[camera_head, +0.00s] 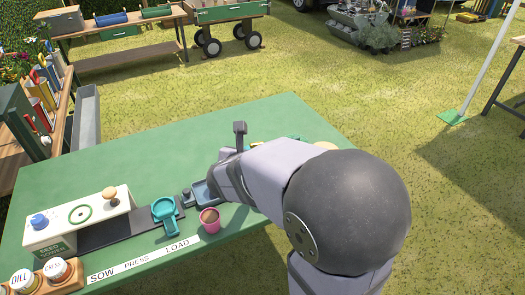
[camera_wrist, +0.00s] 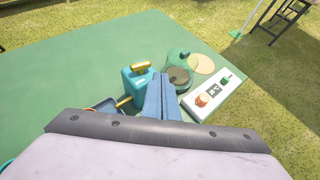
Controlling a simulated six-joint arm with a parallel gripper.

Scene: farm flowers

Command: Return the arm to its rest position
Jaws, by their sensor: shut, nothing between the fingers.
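My gripper (camera_wrist: 163,98) shows in the wrist view with its two blue-grey fingers together and nothing between them. It points over the green table (camera_wrist: 75,65). A teal can (camera_wrist: 138,85) with a yellow handle stands just left of the fingertips. A clear green dome (camera_wrist: 179,66) is just beyond them. I cannot tell how high the fingers are above the table. In the head view my arm reaches over the table's right side and hides the fingertips and much of what lies there.
The white seed sower (camera_head: 80,217) stands at the table's left, beside a teal scoop-shaped part (camera_head: 166,212) and a pink pot (camera_head: 210,220) of soil. Seed jars (camera_head: 40,275) sit front left. A white panel (camera_wrist: 214,94) with knobs lies near the dome. The table's far left is bare.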

